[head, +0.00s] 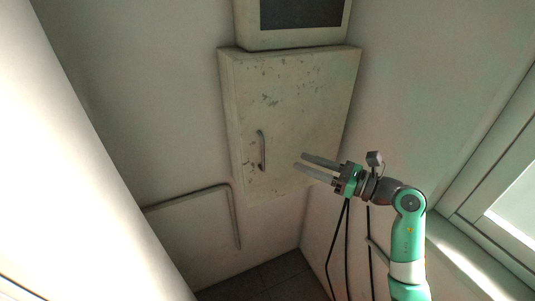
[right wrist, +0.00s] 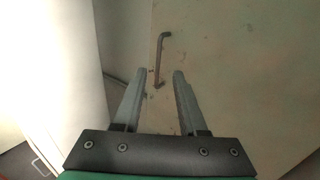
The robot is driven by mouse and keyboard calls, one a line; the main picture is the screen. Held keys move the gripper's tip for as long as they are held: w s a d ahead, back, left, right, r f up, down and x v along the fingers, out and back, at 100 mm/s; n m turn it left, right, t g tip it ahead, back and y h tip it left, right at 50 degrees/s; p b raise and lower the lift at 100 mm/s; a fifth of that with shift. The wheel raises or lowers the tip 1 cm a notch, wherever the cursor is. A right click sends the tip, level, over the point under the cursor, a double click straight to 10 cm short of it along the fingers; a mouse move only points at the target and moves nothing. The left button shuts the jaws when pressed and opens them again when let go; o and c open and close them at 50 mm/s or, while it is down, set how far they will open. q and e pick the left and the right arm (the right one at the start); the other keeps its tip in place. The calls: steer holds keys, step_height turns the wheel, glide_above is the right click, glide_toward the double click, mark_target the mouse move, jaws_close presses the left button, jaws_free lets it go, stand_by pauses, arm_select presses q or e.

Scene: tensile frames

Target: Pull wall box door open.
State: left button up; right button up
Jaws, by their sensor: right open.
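The wall box is a cream cabinet with chipped paint, fixed in the corner. Its door (head: 300,120) looks closed, with a curved metal handle (head: 262,151) upright near its left edge. My right gripper (head: 302,161) is open and empty, to the right of the handle and apart from it, its fingers pointing left. In the right wrist view the handle (right wrist: 161,60) shows ahead, beyond the gap between the two fingertips (right wrist: 160,73). The door (right wrist: 235,70) fills the right of that view. My left gripper is not in view.
A box with a dark panel (head: 300,12) sits directly above the wall box. A pipe (head: 190,195) runs along the wall at lower left. A white surface (head: 75,150) stands at the left. A window (head: 500,170) is at right. Tiled floor (head: 265,280) shows below.

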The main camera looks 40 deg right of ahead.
steer(key=b, duration=0.2)
glide_toward(268, 149)
steer(key=w+a+r, duration=0.1)
steer(key=w+a, duration=0.1)
steer(key=w+a+r, duration=0.1)
steer(key=w+a, duration=0.1)
steer(key=w+a+r, duration=0.1)
steer(key=w+a, duration=0.1)
steer(key=shift+w+r, duration=0.1)
steer(key=shift+r, duration=0.25)
jaws_close()
stand_by(0.7)
